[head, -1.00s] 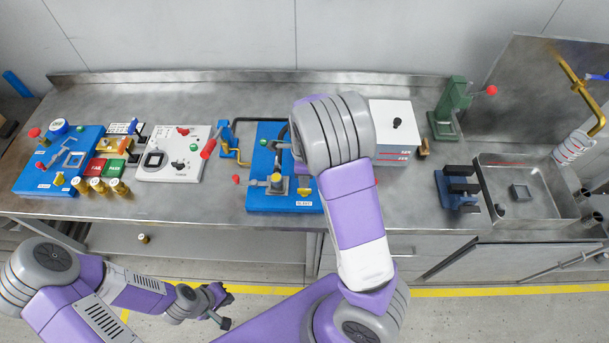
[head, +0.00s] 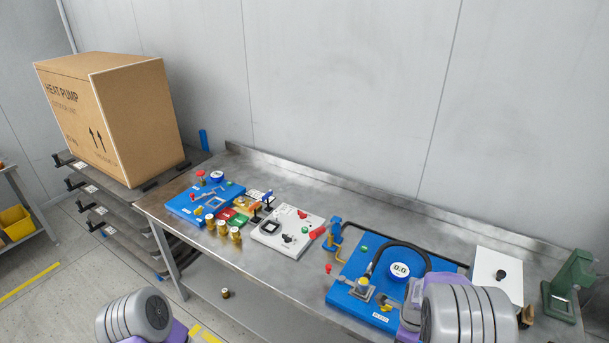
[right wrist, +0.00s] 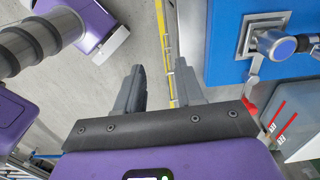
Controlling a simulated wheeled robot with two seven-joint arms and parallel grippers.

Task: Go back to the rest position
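In the right wrist view, my right gripper (right wrist: 160,80) has two grey fingers standing apart with nothing between them. It is over the floor, beside the edge of a blue station plate (right wrist: 225,50). In the head view, only rounded grey and purple links of my arms show along the bottom edge, and the right one covers part of the right blue station (head: 350,295). My left gripper is not in view. No held object shows.
The steel bench (head: 330,195) carries another blue station (head: 180,208), a white panel (head: 285,240), a white box (head: 497,270) and a green press (head: 567,285). A large cardboard box (head: 145,120) stands on a rack at left. A small brass-coloured part (head: 225,293) lies under the bench.

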